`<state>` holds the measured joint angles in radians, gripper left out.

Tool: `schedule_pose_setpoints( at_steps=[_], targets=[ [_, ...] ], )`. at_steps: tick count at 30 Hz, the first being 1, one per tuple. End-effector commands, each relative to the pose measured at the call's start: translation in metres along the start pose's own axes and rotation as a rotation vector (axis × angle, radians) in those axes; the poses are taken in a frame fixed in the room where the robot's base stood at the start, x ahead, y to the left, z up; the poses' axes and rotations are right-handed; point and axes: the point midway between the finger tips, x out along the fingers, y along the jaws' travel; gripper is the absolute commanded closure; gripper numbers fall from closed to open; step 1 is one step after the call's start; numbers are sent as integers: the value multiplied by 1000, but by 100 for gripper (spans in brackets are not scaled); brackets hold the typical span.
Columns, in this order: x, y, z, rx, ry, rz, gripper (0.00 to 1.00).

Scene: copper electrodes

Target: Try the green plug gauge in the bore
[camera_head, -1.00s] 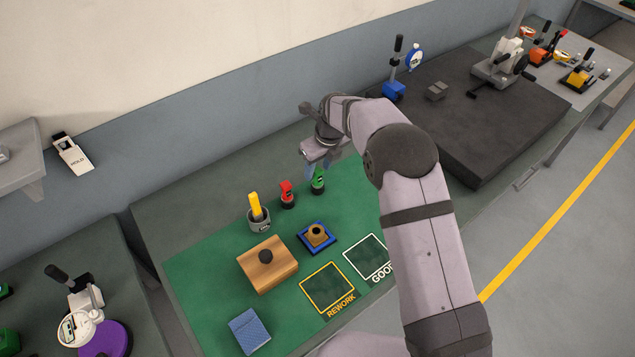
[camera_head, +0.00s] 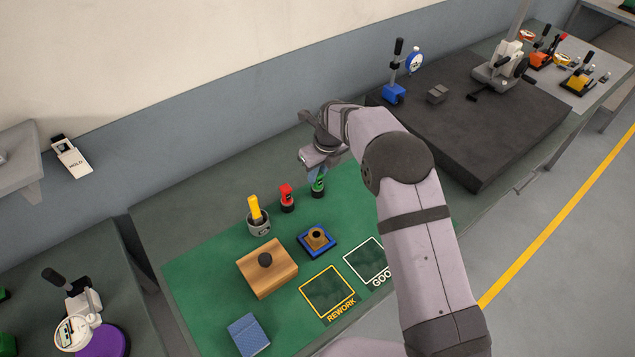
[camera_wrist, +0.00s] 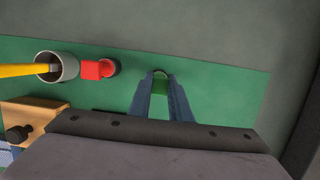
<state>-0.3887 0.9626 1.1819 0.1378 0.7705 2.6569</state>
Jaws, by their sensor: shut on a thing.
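The green plug gauge (camera_head: 318,187) stands upright in its dark base near the back of the green mat. My gripper (camera_head: 318,171) has come down over it from above, and its fingers are shut on the gauge's upper part. In the wrist view the gripper's blue-grey fingertips (camera_wrist: 161,80) close around the green handle, which is mostly hidden between them.
The red gauge (camera_head: 287,198) stands just left of the green one and also shows in the wrist view (camera_wrist: 98,69). A grey cup (camera_head: 258,225) with a yellow tool, a wooden block (camera_head: 267,275) with a dark knob and a blue box (camera_head: 248,335) lie further left. The REWORK square (camera_head: 327,290) is empty.

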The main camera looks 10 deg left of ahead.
Motion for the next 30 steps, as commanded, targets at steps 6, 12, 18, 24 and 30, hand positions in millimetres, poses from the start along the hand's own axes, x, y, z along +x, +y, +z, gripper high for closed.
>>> schedule_pose_setpoints(
  at_steps=[6,12,18,24,30],
  targets=[
    [-3,0,1,0,-1,0,100],
    [-15,0,4,0,-2,-1,100],
    [-29,0,8,0,-2,-1,100],
    [-43,0,11,0,-1,-1,100],
    [-55,0,14,0,-1,0,100]
  ],
)
